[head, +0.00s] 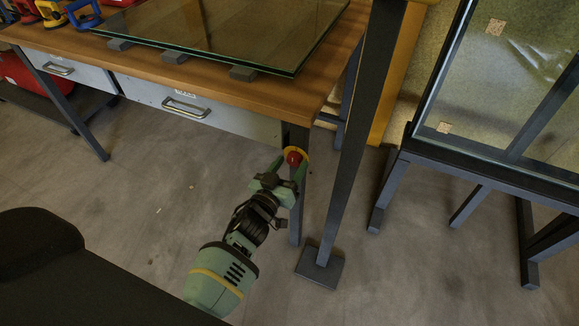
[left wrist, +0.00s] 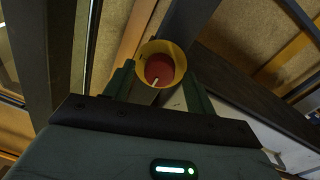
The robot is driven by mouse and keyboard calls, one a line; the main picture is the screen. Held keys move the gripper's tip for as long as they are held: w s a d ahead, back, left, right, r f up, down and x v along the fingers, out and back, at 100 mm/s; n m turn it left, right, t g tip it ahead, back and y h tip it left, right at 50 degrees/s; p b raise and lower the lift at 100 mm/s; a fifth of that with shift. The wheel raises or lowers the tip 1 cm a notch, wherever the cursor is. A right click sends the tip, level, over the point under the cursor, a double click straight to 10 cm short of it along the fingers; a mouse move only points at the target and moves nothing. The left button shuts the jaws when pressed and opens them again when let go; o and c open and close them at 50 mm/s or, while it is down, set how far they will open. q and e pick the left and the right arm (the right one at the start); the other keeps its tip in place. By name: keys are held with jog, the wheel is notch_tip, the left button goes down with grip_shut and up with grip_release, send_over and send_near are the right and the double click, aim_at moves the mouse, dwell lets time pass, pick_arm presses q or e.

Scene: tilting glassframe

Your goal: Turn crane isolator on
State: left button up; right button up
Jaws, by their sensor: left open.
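The crane isolator is a red rotary knob (head: 294,154) in a yellow ring, mounted at the table leg below the right end of the workbench. In the left wrist view the red knob (left wrist: 160,69) faces the camera, with a short white mark slanting at its lower edge. My left gripper (head: 289,167) is open right in front of the isolator. In the left wrist view its two green fingers (left wrist: 158,88) stand left and right of the yellow ring (left wrist: 147,49). Whether they touch it I cannot tell. My right gripper is not in view.
The wooden workbench (head: 270,100) with drawers (head: 210,113) carries a glass pane (head: 220,30) on grey blocks. A dark upright post (head: 352,130) with a foot plate stands just right of the isolator. A dark frame with glass (head: 500,100) stands at right. The floor at left is clear.

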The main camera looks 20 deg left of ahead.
pick_arm(q)
jog(key=shift+w, duration=0.1)
jog(key=shift+c, duration=0.8)
jog(key=c, duration=0.8)
jog(key=shift+c, duration=0.2)
